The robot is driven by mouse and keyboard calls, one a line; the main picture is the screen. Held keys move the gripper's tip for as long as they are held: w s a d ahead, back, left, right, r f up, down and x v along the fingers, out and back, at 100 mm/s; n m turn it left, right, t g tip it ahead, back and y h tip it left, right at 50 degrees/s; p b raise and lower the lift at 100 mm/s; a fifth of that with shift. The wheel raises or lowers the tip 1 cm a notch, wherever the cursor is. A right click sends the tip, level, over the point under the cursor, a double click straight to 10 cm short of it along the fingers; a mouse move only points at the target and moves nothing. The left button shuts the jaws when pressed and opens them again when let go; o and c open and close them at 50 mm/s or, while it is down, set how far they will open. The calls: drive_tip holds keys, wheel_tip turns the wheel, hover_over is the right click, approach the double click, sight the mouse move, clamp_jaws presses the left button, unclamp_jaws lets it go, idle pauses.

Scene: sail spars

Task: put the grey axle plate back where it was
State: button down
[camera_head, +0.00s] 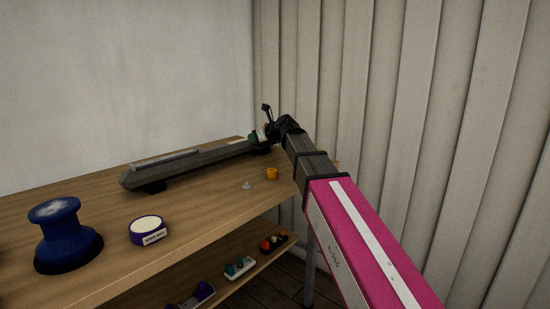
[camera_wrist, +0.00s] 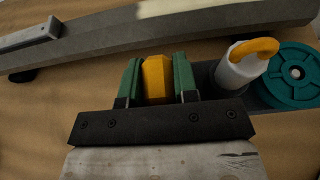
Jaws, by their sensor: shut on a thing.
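In the wrist view, my gripper (camera_wrist: 157,84) has green fingers shut on a yellow block (camera_wrist: 157,76). Just right of the fingers is a grey axle plate (camera_wrist: 205,76) bearing a white post with an orange hook (camera_wrist: 240,65) and a teal wheel (camera_wrist: 292,73). The yellow block looks like this plate's grip; the fingers hide the joint. In the head view, my gripper (camera_head: 258,138) is at the far end of the wooden bench, beside the long grey spar (camera_head: 190,166). I cannot tell whether the plate touches the bench.
A blue bollard (camera_head: 62,235), a purple and white tin (camera_head: 148,230), an orange ring (camera_head: 272,174) and a small grey fitting (camera_head: 247,185) stand on the bench (camera_head: 200,220). Several small part sets, one white and teal (camera_head: 239,268), lie on the shelf below. Walls close the back and right.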

drive_tip(key=w+d+f, duration=0.1)
drive_tip(key=d, duration=0.1)
drive_tip(key=w+d+f, duration=0.1)
drive_tip(key=d+f, duration=0.1)
drive_tip(key=w+d+f, duration=0.2)
drive_tip(key=d, duration=0.1)
drive_tip(key=shift+s+f, duration=0.1)
drive_tip(key=shift+f, duration=1.9)
drive_tip(key=c, duration=0.9)
unclamp_jaws()
drive_tip(key=v, duration=1.2)
drive_tip(key=shift+r, duration=0.25)
